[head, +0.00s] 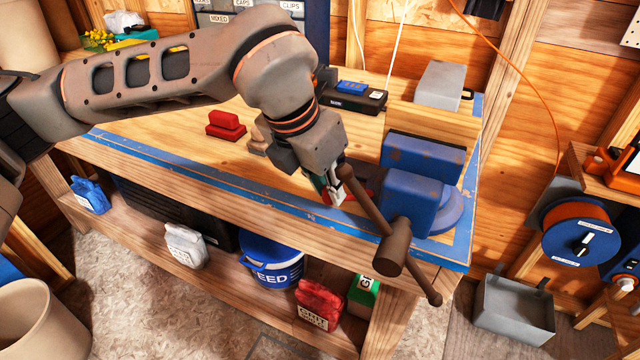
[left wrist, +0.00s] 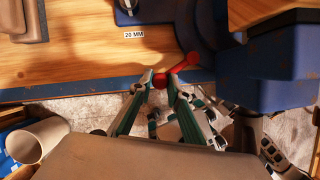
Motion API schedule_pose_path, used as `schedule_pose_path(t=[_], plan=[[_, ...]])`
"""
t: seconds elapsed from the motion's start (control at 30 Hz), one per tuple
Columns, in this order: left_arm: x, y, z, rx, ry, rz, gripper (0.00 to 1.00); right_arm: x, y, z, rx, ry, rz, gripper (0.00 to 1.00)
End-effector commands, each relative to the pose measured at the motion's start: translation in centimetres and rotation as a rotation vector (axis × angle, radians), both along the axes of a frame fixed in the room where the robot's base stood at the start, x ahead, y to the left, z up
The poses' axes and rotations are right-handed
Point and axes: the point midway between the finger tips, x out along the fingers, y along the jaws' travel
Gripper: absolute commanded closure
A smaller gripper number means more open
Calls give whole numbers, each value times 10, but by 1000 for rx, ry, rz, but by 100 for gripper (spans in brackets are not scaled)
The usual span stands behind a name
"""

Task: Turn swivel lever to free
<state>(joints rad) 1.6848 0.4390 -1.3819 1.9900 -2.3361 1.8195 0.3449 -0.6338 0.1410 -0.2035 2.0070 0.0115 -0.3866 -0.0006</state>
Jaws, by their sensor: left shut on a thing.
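The swivel lever is a red lever with a round end, low at the base of the blue bench vise (head: 420,190). In the left wrist view the red lever (left wrist: 186,64) runs from the vise side down to between my fingertips. My left gripper (head: 336,194) reaches down at the bench's front edge, left of the vise. In the left wrist view its two fingers (left wrist: 162,80) are closed around the lever's end. In the head view the lever is mostly hidden behind the gripper and the vise's handle bar.
The vise's brown handle bar (head: 367,207) slants close beside my left gripper. A red block (head: 226,124) and a black case (head: 352,97) lie on the bench. A blue bucket (head: 271,263) stands on the shelf below.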

Motion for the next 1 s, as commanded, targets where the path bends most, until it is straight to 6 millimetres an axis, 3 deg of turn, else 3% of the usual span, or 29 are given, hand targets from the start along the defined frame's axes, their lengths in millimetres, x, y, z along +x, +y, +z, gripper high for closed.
schedule_pose_path(t=[0.27, 0.3, 0.33, 0.77, 1.0], plan=[[1, 0, 2, -3, -4, 1, 100, 5, -1, 3, -1, -9, 0, 60], [1, 0, 2, -3, -4, 1, 75, 5, -1, 3, -1, -8, -1, 60], [1, 0, 2, -3, -4, 1, 67, 5, -1, 3, -1, -8, -1, 60], [-1, 1, 5, -1, -3, 0, 66, -2, -2, -2, -3, 4, -1, 60], [-12, 9, 41, -2, -7, 0, 66, -1, -1, -1, -2, 1, 0, 60]])
